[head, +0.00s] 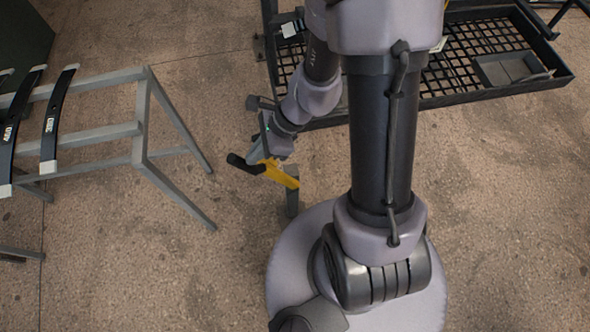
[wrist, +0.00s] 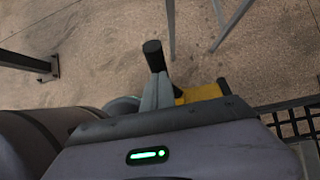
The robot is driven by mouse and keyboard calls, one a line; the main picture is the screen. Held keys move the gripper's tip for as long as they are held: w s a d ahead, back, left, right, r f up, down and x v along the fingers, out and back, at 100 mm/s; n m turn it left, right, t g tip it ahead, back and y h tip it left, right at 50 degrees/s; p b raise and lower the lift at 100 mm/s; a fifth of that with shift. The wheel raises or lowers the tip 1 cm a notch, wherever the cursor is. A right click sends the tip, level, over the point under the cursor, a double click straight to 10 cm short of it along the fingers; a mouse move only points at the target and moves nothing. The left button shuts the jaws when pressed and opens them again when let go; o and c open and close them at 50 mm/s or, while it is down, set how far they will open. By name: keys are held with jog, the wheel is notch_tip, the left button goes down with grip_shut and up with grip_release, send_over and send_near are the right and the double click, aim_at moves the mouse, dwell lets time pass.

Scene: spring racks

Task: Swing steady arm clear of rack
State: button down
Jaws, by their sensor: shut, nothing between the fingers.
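My gripper (head: 270,165) hangs at the end of my bent arm, in the open floor gap between the grey rack and my column. It is shut, with nothing seen between its fingers. A yellow piece (head: 280,174) with a black rod end (head: 243,163) shows at its tip; I cannot tell how they join it. The wrist view shows the yellow part (wrist: 200,93) and black rod end (wrist: 153,52) past the palm. The grey rack (head: 143,110) stands to the left, apart from the gripper. I cannot pick out a steady arm separate from my own arm.
Black curved springs with pale ends (head: 54,120) lie across the grey rack. A black mesh-floored frame (head: 480,40) stands at the back right, partly behind my arm. It holds a grey tray (head: 510,68). Bare floor (head: 130,265) is clear at the front left.

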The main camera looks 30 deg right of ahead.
aim_at(237, 156)
jog(key=shift+w+a, duration=1.45)
jog(key=shift+a, duration=3.7)
jog(key=shift+s+d+f, duration=0.1)
jog(key=shift+s+d, duration=0.2)
jog(key=shift+d, duration=0.7)
jog(key=shift+s+d+r, duration=0.1)
jog(key=shift+s+d, duration=0.15)
jog(key=shift+d, duration=0.7)
jog(key=shift+s+d+f, duration=0.1)
jog(key=shift+s+d, duration=0.2)
jog(key=shift+d, duration=0.7)
